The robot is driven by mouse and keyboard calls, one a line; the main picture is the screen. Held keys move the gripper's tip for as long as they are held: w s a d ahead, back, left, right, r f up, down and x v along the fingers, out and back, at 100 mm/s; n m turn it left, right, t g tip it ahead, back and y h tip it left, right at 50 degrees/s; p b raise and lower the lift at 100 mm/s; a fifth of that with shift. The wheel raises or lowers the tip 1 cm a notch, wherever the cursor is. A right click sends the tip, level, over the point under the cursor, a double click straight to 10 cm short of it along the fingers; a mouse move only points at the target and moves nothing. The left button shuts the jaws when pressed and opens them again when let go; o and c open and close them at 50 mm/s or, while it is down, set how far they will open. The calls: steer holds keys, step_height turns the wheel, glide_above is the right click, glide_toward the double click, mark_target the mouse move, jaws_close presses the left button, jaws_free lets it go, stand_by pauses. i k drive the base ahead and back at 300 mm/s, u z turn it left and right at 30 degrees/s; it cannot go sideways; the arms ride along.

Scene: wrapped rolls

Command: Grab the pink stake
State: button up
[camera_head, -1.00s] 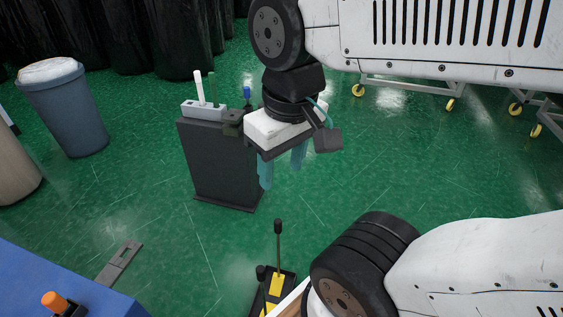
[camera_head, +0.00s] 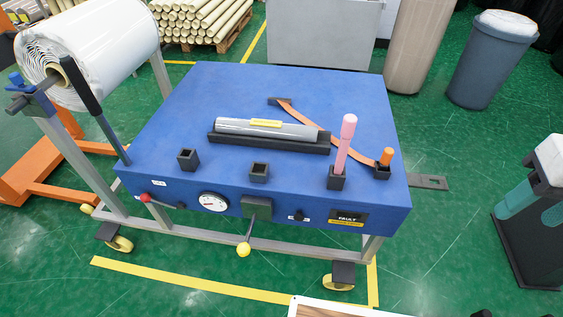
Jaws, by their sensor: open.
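The pink stake (camera_head: 345,142) stands upright in a small black square socket (camera_head: 338,182) at the front right of the blue table (camera_head: 225,95). Its wider, rounded top rises well above the table; its lower end is hidden in the socket. My gripper (camera_head: 535,208) is at the right edge of the view, partly cut off. Its two teal fingers point down and are apart, with nothing seen between them. It is well to the right of the stake, beyond the table's side, in front of a dark stand (camera_head: 515,250).
Two empty sockets (camera_head: 187,160) are further left. A grey flat bar (camera_head: 430,182) juts from the table's right side. Green floor lies between table and gripper.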

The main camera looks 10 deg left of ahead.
mark_target(350, 122)
steer(key=z, duration=2.2)
steer(key=k, duration=0.55)
steer(key=u, duration=1.25)
